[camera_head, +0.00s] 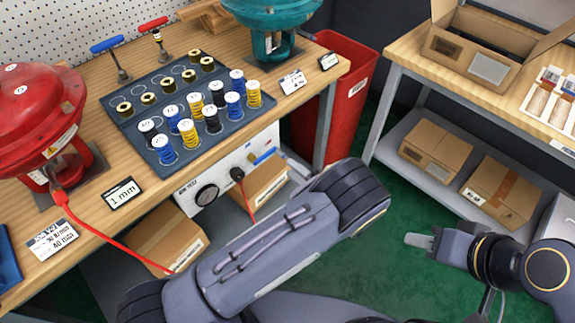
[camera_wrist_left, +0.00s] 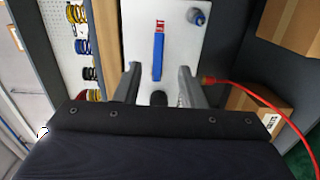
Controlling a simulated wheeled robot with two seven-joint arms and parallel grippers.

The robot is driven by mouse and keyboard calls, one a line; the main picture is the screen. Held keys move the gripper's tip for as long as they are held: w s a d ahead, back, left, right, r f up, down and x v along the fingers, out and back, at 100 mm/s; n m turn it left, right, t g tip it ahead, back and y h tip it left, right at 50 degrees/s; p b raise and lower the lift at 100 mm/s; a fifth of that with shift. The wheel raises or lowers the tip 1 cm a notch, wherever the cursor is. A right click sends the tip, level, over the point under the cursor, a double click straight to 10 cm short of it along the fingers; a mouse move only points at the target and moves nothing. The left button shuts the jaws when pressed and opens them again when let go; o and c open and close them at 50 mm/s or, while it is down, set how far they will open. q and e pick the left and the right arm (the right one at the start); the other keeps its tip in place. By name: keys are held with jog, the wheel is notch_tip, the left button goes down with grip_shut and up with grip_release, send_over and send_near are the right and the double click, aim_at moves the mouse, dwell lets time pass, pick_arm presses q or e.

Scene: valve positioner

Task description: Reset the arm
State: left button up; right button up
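My left arm crosses the bottom of the head view, and its gripper is hidden there. In the left wrist view my left gripper (camera_wrist_left: 158,78) has its two fingers apart, with nothing held between them. They face a pale panel (camera_wrist_left: 182,40) with a blue lever (camera_wrist_left: 157,57) and a dark round part low between the fingers. In the head view, this panel (camera_head: 222,181) hangs under the bench, partly behind my arm. My right gripper (camera_head: 418,240) is at the right over the green floor, apart from all objects; its finger gap is not clear.
The left bench holds a red valve actuator (camera_head: 38,115), a teal actuator (camera_head: 268,25) and a dark tray (camera_head: 128,124) of springs. A red hose (camera_head: 120,243) loops below the bench edge. A red bin (camera_head: 345,110) and a right bench with boxes (camera_head: 495,45) bound the floor.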

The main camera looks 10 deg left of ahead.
dwell(0.5)
pick_arm(q)
jog(key=s+a+r+n+g+h+p, duration=0.2)
jog(key=s+a+r+n+g+h, duration=0.2)
jog(key=s+a+r+n+g, duration=0.55)
jog(key=s+a+r+n+g+h+p, duration=0.25)
jog(key=a+r+n+h, duration=0.35)
jog(key=n, duration=0.8)
jog(key=s+r+n+t+h+p, duration=0.2)
jog(key=s+r+n, duration=0.4)
jog(key=n, duration=0.5)
jog(key=s+r+n+t+h+p, duration=0.2)
jog(key=s+r+n+t+h, duration=0.2)
jog(key=n, duration=0.7)
jog(key=s+a+r+h, duration=0.1)
jog(key=s+r+h, duration=0.1)
jog(key=s, duration=0.1)
jog(key=shift+s+r+t, duration=0.25)
jog(key=shift+s+t, duration=0.05)
